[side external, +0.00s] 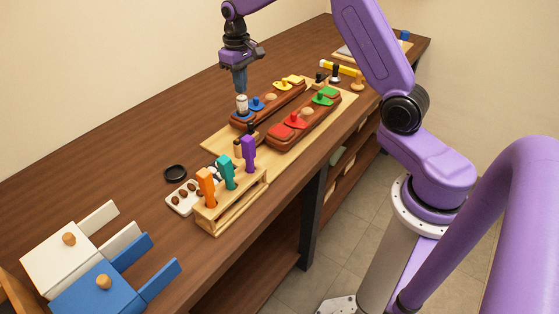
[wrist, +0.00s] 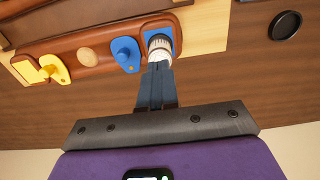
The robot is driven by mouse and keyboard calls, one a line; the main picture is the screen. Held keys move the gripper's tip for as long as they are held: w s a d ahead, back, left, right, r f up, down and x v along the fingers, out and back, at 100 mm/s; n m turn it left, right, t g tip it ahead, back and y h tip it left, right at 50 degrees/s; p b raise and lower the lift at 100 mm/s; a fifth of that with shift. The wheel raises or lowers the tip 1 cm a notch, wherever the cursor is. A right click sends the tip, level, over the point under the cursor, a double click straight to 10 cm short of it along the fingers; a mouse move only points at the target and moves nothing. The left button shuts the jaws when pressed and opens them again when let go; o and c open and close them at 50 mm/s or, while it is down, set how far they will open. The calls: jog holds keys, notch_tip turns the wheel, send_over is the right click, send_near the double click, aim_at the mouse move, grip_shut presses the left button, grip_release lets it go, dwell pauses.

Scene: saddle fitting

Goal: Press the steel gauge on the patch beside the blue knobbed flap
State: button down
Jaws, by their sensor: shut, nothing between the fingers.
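The steel gauge (side external: 241,103) is a small upright cylinder with a pale body, standing on a blue patch at the near end of the rear brown leather piece. In the wrist view the gauge (wrist: 160,44) stands on the blue patch (wrist: 152,33), right of the blue knobbed flap (wrist: 126,54). The blue flap (side external: 256,104) also shows in the side external view. My gripper (side external: 240,90) points down, shut and empty, with its fingertips right at the gauge's top. In the wrist view the fingertips (wrist: 158,68) overlap the gauge's edge; I cannot tell whether they touch it.
A yellow flap (wrist: 45,70) lies farther along the same piece. The front leather piece carries a red flap (side external: 295,121) and a green flap (side external: 325,96). A wooden rack (side external: 230,203) with colored handled tools and a black ring (side external: 176,173) stand nearer.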

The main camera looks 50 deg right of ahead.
aim_at(241, 97)
jog(key=shift+f, duration=1.05)
dwell(1.3)
jog(key=shift+r, duration=3.1)
